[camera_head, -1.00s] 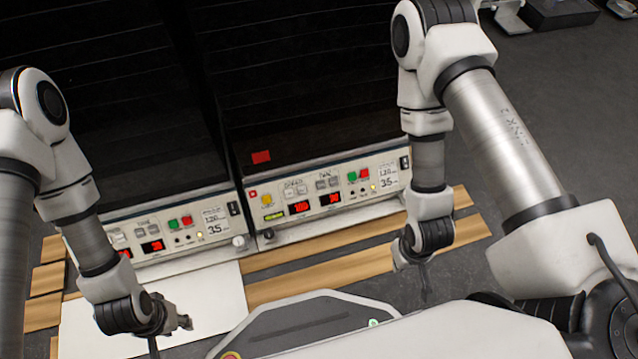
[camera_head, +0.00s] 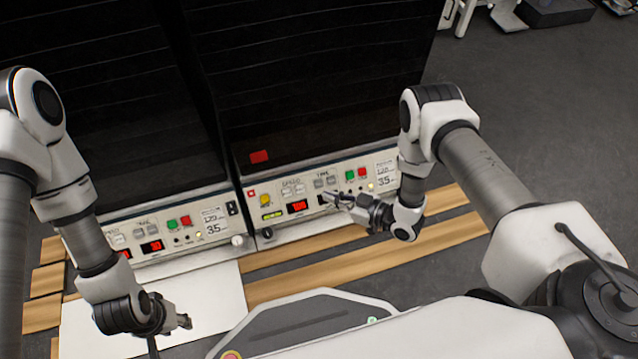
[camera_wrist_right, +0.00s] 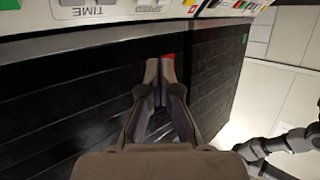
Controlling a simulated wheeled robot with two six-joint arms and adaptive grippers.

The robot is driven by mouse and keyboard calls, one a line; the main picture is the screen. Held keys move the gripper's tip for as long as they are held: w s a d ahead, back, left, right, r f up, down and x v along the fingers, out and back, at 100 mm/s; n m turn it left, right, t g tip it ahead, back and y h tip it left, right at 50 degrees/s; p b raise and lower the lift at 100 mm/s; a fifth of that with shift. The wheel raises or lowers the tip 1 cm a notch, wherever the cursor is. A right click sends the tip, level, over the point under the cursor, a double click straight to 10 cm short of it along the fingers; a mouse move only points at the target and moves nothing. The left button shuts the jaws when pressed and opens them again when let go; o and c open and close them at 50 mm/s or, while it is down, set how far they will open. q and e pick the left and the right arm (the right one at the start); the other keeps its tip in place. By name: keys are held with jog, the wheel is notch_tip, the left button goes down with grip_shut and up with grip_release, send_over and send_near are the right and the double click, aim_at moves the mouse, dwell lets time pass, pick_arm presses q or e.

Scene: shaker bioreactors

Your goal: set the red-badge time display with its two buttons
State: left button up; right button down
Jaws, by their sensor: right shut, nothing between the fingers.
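The red badge (camera_head: 260,156) is on the dark front of the right-hand shaker, and its red also shows behind my fingertips in the right wrist view (camera_wrist_right: 168,64). Below it, the control panel (camera_head: 282,207) has two grey TIME buttons (camera_head: 325,182) side by side. The time display under them is mostly hidden by my right gripper (camera_head: 330,199), so I cannot read it. That gripper is shut and empty, in front of the panel; contact cannot be told. The wrist view shows its fingertips together (camera_wrist_right: 160,68) and the TIME label (camera_wrist_right: 87,12). My left gripper (camera_head: 185,322) hangs low at left, its opening unclear.
The same panel has two SPEED buttons (camera_head: 293,189), a lit red speed display (camera_head: 297,206), and green and red buttons (camera_head: 356,174). A similar shaker panel (camera_head: 160,237) stands to the left. A white board (camera_head: 215,298) and wooden slats (camera_head: 440,231) lie in front.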

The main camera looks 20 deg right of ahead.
aim_at(319, 184)
jog(key=w+f+b, duration=0.5)
jog(key=b, duration=0.1)
jog(key=shift+a, duration=0.1)
jog(key=shift+w+f+b, duration=0.4)
jog(key=shift+w+b, duration=0.15)
jog(key=shift+b, duration=0.2)
jog(key=shift+w, duration=0.15)
jog(key=shift+f, duration=0.1)
dwell(0.5)
jog(key=shift+w+f+b, duration=0.15)
jog(key=shift+w+b, duration=0.15)
jog(key=shift+w, duration=0.05)
